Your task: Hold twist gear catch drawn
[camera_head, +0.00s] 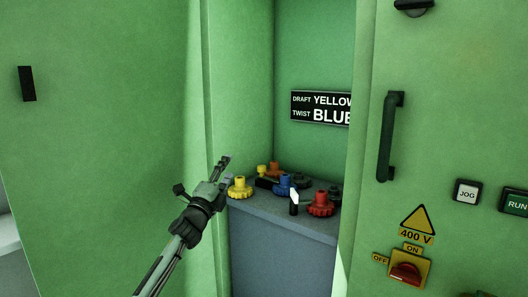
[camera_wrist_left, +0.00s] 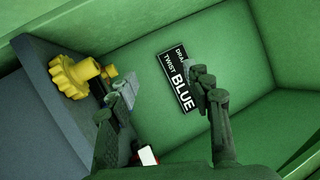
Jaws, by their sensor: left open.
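A blue gear (camera_head: 284,186) stands among other coloured gears on a grey ledge (camera_head: 310,228) inside a green recess. A small upright piece with a white top and black lower part (camera_head: 294,202) stands in front of it; I cannot tell if this is the catch. My left gripper (camera_head: 224,170) is open and empty at the recess's left edge, left of the blue gear and close to a yellow gear (camera_head: 240,188). In the left wrist view its two fingers (camera_wrist_left: 162,95) are spread, with the yellow gear (camera_wrist_left: 76,76) to their left. The blue gear is not clearly visible there.
A red gear (camera_head: 321,204) and dark pieces share the ledge. A black sign (camera_head: 320,107) on the back wall reads DRAFT YELLOW, TWIST BLUE, partly cut off. A green door with a black handle (camera_head: 390,135) and a red switch (camera_head: 405,272) borders the right.

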